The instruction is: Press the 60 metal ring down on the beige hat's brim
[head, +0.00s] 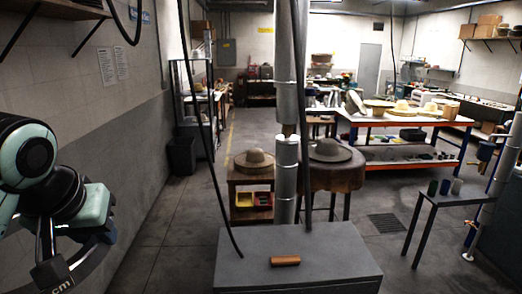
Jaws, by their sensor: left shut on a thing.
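My left gripper (47,258) is at the lower left, low in the head view. It is shut on a dark curved band, the metal ring (88,266), whose tag reads "cm"; the number on it is cut off by the picture edge. Most of the ring is out of view. The ring is well apart from both hats. My right gripper is not in view.
A grey cabinet (325,250) stands close in front, with an orange-brown block (285,261) on it. A small dark table (456,198) with several cups is at right. A long bench (405,119) with more hats stands behind.

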